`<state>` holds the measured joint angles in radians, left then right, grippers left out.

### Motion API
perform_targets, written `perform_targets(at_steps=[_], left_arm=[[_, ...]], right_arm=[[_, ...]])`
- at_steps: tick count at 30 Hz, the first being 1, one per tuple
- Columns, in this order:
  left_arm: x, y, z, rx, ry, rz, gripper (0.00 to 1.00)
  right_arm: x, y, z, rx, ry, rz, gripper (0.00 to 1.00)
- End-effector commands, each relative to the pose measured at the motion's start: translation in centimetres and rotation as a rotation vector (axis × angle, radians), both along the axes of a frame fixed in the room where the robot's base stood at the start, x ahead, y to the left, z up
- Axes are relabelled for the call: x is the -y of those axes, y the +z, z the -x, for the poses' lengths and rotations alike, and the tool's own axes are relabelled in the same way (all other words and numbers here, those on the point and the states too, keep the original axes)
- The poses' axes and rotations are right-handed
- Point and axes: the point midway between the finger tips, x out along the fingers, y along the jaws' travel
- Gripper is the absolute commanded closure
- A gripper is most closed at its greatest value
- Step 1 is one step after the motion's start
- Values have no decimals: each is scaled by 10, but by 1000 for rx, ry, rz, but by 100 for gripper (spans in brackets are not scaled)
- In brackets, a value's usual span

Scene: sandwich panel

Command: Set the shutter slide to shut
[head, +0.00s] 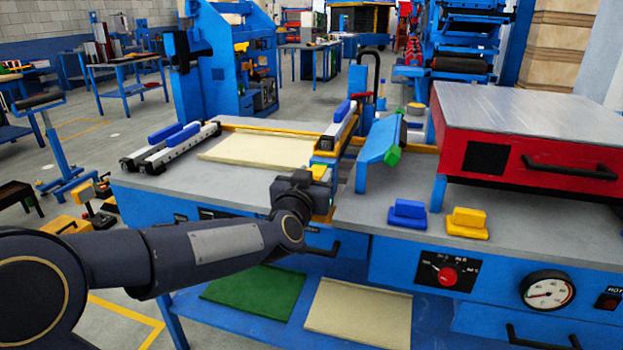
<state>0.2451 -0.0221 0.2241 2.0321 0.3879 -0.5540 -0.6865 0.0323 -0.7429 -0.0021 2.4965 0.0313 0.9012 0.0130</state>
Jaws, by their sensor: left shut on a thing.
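My left arm comes in from the left, and my left gripper (318,178) is at the front edge of the bench, by the gap between its two worktops. It is shut on a small yellow piece (318,171), which looks like the handle of the shutter slide. The fingers and wrist hide most of the slide, so its exact position is unclear. A yellow and blue guide (325,148) stands just behind the gripper. My right gripper is not in view.
A tilted blue plate with a green end (380,145) stands right of the gripper. A red press (540,145), blue block (407,213) and yellow block (467,222) occupy the right worktop.

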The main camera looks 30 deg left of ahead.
Motion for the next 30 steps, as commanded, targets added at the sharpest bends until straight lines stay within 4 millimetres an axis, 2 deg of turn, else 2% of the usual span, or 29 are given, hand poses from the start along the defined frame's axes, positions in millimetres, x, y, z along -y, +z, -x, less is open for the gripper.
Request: perform_targets(at_steps=[3, 9, 10, 15, 24, 30], left_arm=[[-2, 0, -11, 0, -1, 0, 100], [-3, 1, -10, 2, 1, 0, 100], [-3, 1, -10, 2, 1, 0, 57], [-3, 1, -10, 1, 1, 0, 38], [-2, 1, -7, 1, 0, 0, 38], [5, 2, 21, 3, 1, -2, 38]], right_arm=[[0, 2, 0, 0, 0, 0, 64], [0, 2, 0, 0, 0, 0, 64], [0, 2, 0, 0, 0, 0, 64], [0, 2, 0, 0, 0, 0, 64], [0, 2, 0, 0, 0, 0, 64], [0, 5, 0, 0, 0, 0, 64]])
